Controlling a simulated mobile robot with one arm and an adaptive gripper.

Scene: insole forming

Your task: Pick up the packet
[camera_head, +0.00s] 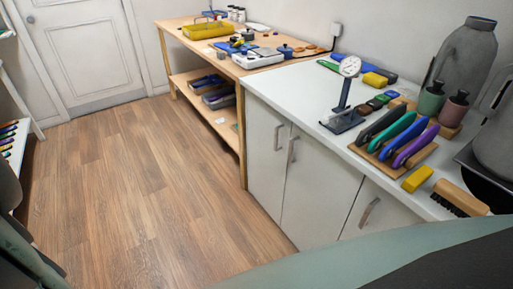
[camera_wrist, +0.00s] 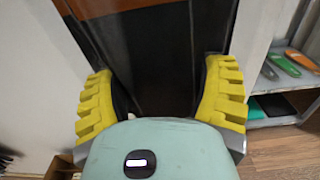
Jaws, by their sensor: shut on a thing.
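In the wrist view my gripper (camera_wrist: 160,92) has two yellow ribbed fingers, one on each side of a large dark item, which I take to be the packet (camera_wrist: 155,55). The packet is dark brown to black, with a orange-brown band along its top edge. It fills the space between the fingers, and they press on its left and right sides. Its far end runs out of the top of the picture. The head view shows neither the gripper nor the packet.
In the wrist view a grey shelf (camera_wrist: 272,122) with insole-shaped pieces stands at right, near wood floor. In the head view a white cabinet counter (camera_head: 290,85) with tools lies at right and a wooden workbench (camera_head: 175,30) behind. The floor (camera_head: 140,170) between is clear.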

